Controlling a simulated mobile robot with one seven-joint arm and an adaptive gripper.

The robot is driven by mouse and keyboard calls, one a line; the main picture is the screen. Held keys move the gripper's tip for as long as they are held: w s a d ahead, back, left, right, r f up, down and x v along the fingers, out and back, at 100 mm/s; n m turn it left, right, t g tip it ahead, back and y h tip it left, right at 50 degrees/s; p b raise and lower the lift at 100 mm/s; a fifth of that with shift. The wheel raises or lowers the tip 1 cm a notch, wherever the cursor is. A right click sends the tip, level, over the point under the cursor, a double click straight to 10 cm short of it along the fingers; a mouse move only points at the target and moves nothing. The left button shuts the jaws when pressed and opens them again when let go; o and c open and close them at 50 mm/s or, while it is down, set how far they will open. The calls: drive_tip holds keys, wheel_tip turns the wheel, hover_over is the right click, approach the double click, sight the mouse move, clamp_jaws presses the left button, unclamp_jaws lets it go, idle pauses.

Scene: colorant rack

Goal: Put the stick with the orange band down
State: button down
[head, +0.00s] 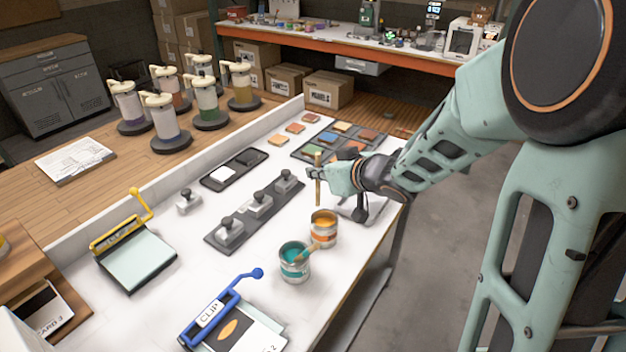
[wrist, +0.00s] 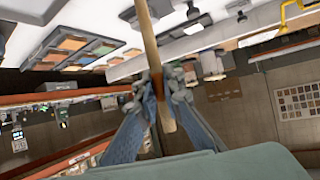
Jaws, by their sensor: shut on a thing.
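My gripper (head: 313,174) is shut on a wooden stick (head: 318,193), which stands nearly upright in the head view. The stick's lower end shows just above the orange paint can (head: 324,236); whether it is clear of the rim in depth I cannot tell. In the wrist view the stick (wrist: 146,32) runs between the two fingers of my gripper (wrist: 160,84), with a brownish-orange patch at the grip.
A dark tray with grey stamp-like blocks (head: 222,245) lies left of the cans. A blue-handled clipboard (head: 212,316) is at the front, a yellow-handled one (head: 135,265) at left. Color tiles (head: 342,127) lie behind. White table (head: 330,290) is bare right of the cans.

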drive_tip(key=shift+f+b, duration=0.3)
drive_tip(key=shift+f, duration=0.5)
drive_tip(key=shift+s+a, duration=0.1)
drive_tip(key=shift+a, duration=0.05)
drive_tip(key=shift+f, duration=0.4)
drive_tip(key=c, duration=2.1)
unclamp_jaws()
